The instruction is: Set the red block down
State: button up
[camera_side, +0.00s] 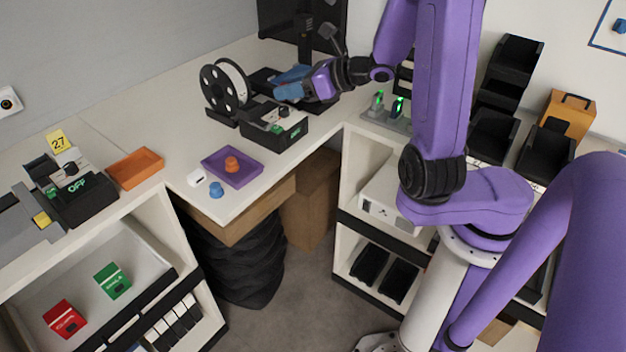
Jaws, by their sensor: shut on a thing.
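My gripper (307,84) is at the back of the white worktop, above and behind a black-and-grey device. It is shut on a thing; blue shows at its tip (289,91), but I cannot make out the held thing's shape. A red block (65,318) with white lettering lies in the pale tray on the lower-left shelf, well away from my gripper. A green block (112,281) lies to its right in the same tray. I see no red block at my gripper.
A spool (225,88) stands left of my gripper, beside the black-and-grey device (272,128). A purple tray (232,167) holds an orange knobbed piece. An orange tray (135,169), a blue piece (216,190) and a white piece (196,177) are nearby. Bare worktop shows between them.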

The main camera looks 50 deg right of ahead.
jog(key=s+d+r+m+h, duration=0.1)
jog(key=d+r+m+h, duration=0.1)
jog(key=d, duration=2.1)
jog(key=shift+r+m+t+h, duration=0.15)
jog(key=shift+m+t+h, duration=0.15)
jog(key=shift+m+h, duration=0.45)
jog(key=w+d+f, duration=0.1)
jog(key=w, duration=0.1)
jog(key=w+d+f, duration=0.2)
jog(key=w, duration=0.1)
jog(key=w+d+f, duration=0.1)
jog(key=w, duration=0.2)
jog(key=shift+w+d+f, duration=0.15)
jog(key=shift+d+f, duration=0.1)
jog(key=shift+d, duration=0.05)
jog(key=w+f, duration=0.1)
jog(key=w+d+f, duration=0.1)
jog(key=w+f, duration=0.1)
jog(key=f, duration=0.1)
jog(key=shift+d, duration=0.4)
jog(key=f, duration=0.2)
jog(key=w+f, duration=0.1)
jog(key=shift+d+f, duration=0.15)
jog(key=shift+d, duration=0.1)
jog(key=shift+f, duration=0.45)
